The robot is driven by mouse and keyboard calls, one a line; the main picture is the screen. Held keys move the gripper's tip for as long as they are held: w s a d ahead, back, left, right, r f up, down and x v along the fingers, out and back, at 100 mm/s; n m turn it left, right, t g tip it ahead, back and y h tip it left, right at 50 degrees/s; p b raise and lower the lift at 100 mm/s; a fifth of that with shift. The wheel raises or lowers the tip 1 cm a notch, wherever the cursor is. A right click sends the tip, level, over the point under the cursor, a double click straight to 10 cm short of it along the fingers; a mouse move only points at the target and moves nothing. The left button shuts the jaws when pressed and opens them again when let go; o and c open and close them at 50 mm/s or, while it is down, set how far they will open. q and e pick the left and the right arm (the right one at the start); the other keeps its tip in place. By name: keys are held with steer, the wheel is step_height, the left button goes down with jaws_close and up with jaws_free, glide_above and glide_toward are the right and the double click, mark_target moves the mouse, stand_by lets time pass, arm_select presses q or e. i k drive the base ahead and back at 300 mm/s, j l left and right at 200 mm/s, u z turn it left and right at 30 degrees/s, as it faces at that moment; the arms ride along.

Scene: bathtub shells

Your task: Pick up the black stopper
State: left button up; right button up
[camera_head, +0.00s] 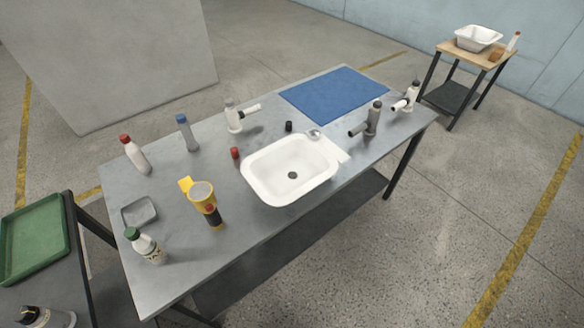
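The black stopper (288,126) is a small dark cylinder standing on the grey metal table (185,262), just behind the white basin (262,190). Nothing is touching it. A similar red stopper (235,153) stands to its left, near the basin's left rear corner. A dark round drain (292,175) shows in the basin's floor. Neither of my grippers is in view.
A dark faucet (372,118) and a white one (406,98) stand right. A blue mat (335,94) lies behind. Several bottles, a grey dish (139,212) and a yellow-black tool (202,197) occupy the left side.

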mark_target(288, 124)
steer(key=i+l, duration=0.35)
steer(key=l, duration=0.15)
steer(key=i+l+u, duration=0.25)
steer(key=l, duration=0.3)
steer(key=i+l+u, duration=0.3)
steer(key=l, duration=0.3)
steer(key=u, duration=0.7)
